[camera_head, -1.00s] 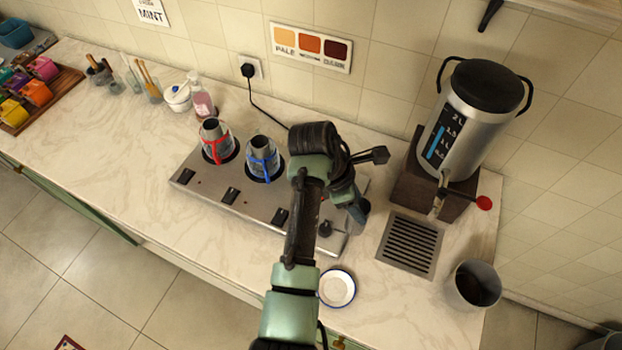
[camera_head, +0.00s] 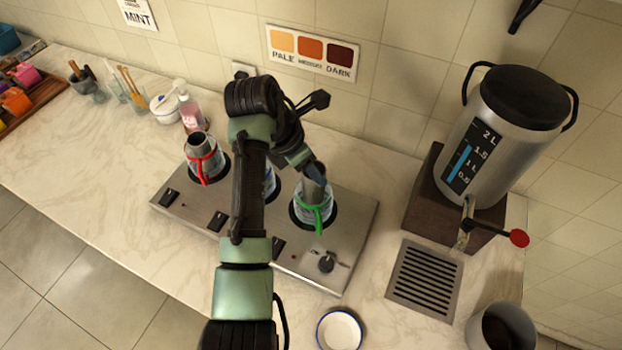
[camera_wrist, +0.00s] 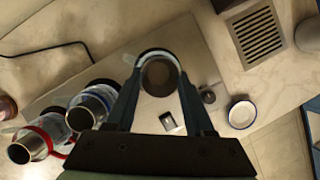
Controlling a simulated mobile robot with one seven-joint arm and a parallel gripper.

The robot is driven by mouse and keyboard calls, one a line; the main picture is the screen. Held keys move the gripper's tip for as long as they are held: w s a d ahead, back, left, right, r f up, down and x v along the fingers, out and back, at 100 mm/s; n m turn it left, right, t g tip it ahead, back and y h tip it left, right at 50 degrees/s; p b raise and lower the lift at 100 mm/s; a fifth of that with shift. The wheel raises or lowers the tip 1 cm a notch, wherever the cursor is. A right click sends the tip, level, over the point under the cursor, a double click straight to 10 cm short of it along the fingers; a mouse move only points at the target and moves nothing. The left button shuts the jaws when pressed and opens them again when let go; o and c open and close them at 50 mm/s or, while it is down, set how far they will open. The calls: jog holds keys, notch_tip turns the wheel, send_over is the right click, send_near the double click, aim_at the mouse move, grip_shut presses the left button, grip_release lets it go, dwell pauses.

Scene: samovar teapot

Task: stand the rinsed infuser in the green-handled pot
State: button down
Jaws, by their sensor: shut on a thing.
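The infuser (camera_head: 313,188) is a grey metal cylinder, upright at the mouth of the green-handled pot (camera_head: 313,212). My gripper (camera_head: 316,172) is shut on the infuser's upper part. In the wrist view the infuser's dark round opening (camera_wrist: 158,76) lies between my two fingers (camera_wrist: 158,88), with a pale rim around it. How deep the infuser sits in the pot is not clear. The green-handled pot stands at the right on the steel warmer plate (camera_head: 345,235). Its green handle faces the front.
The red-handled pot (camera_head: 203,165) and the blue-handled pot (camera_wrist: 88,108) stand to the left on the plate; my arm mostly covers the blue one in the head view. The urn (camera_head: 500,130), drain grate (camera_head: 425,280), grey bin (camera_head: 500,330) and white dish (camera_head: 340,330) are at right and front.

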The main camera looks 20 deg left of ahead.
jog(key=shift+f, duration=2)
jog(key=shift+f, duration=0.25)
jog(key=shift+c, duration=1.4)
grip_release()
jog(key=shift+r, duration=0.1)
jog(key=shift+r, duration=0.3)
jog(key=v, duration=1.1)
jog(key=shift+s+r, duration=0.15)
jog(key=shift+r, duration=0.2)
jog(key=shift+a, duration=0.1)
